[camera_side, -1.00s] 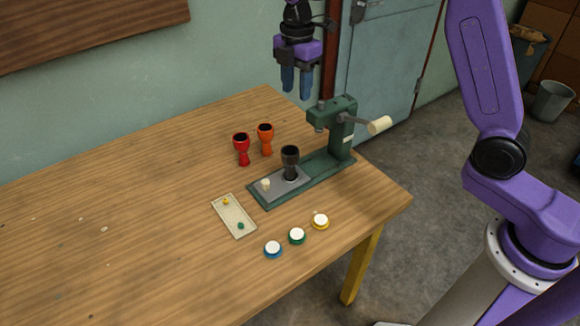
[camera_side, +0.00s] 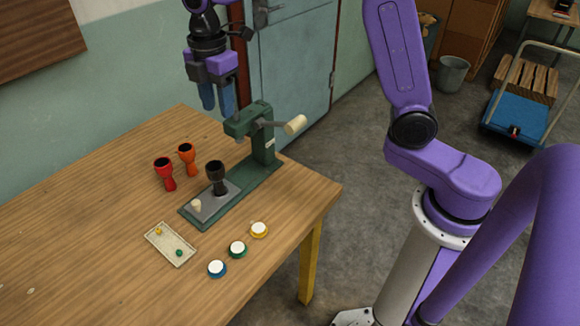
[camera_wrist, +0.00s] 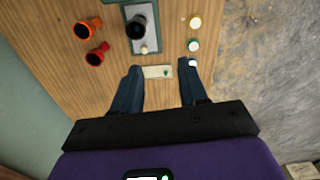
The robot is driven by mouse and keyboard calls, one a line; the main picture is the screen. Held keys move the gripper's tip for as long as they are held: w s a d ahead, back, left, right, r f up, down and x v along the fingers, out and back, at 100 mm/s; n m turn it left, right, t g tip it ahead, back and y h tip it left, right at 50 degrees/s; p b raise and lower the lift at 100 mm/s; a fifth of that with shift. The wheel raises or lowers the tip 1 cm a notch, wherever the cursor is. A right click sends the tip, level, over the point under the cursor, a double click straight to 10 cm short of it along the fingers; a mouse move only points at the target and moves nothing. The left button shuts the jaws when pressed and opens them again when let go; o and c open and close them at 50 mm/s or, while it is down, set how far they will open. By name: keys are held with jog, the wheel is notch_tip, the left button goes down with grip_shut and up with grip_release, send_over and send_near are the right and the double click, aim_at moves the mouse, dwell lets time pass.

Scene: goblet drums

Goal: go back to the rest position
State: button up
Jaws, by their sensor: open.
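My gripper (camera_side: 217,97) is open and empty, raised above the table's far edge in the side view; the wrist view shows its two spread fingers (camera_wrist: 158,88). A black goblet drum (camera_side: 216,176) stands upright on the grey plate of a green press (camera_side: 262,135); it also shows in the wrist view (camera_wrist: 136,27). A red goblet drum (camera_side: 164,172) and an orange goblet drum (camera_side: 187,157) stand upright on the table, left of the press. Blue (camera_side: 217,269), green (camera_side: 237,249) and yellow (camera_side: 259,230) white-topped discs lie in a row in front.
A shallow tray (camera_side: 160,247) holds a small yellow piece and a small green piece. A cream peg (camera_side: 196,206) stands on the press plate. The press handle (camera_side: 294,125) sticks out to the right. The table's left part (camera_side: 70,240) is mostly clear. A trolley (camera_side: 520,115) stands far off.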

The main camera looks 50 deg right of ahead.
jog(key=s+d+f+m, duration=0.1)
jog(key=s+d+m, duration=0.1)
jog(key=s, duration=0.8)
jog(key=s+d+f+m, duration=0.1)
jog(key=s+d, duration=0.3)
jog(key=s, duration=0.6)
jog(key=s+d+f+m, duration=0.2)
jog(key=s+d+m, duration=0.1)
jog(key=s, duration=0.7)
jog(key=shift+s, duration=0.4)
